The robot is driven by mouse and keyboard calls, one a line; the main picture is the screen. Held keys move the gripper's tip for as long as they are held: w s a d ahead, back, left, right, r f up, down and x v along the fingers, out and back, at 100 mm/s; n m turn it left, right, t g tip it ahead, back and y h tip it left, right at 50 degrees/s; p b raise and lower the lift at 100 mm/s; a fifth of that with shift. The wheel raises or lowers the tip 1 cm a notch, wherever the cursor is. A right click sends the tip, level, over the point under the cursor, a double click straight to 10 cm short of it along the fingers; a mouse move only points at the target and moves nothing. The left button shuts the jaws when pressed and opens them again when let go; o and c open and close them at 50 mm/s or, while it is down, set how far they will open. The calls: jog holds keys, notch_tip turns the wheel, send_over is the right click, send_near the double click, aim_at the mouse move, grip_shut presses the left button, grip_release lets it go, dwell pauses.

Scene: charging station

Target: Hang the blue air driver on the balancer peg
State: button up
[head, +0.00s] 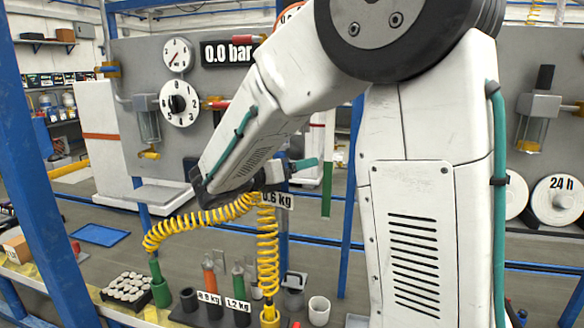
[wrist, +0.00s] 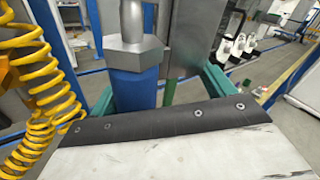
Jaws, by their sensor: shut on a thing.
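The blue air driver (wrist: 135,90) is upright in the wrist view, with a grey hex collar and a narrower shaft above it. My gripper (wrist: 145,92) is shut on it, with teal fingers on either side of the blue body. In the head view my gripper's teal finger tip shows beside a grey part, near a "0.6 kg" label (head: 277,200). My arm hides most of the blue driver there. I cannot make out the balancer peg in either view.
Below my gripper, a bench holds a green tool (head: 159,286), an orange tool (head: 210,278) and a yellow tool (head: 269,315). Yellow coiled hose (head: 200,222) hangs close to my gripper. A white cup (head: 319,310) stands at right. A blue post (head: 45,170) rises at left.

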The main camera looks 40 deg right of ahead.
jog(key=shift+w+d+f, duration=0.25)
jog(key=shift+w+d, duration=0.25)
jog(key=shift+d, duration=0.15)
jog(key=shift+w+d+f, duration=0.2)
jog(key=shift+w+d, duration=0.3)
jog(key=shift+d, duration=0.1)
jog(key=shift+w+d+f, duration=0.25)
jog(key=shift+w+d, duration=0.25)
jog(key=shift+d, duration=0.15)
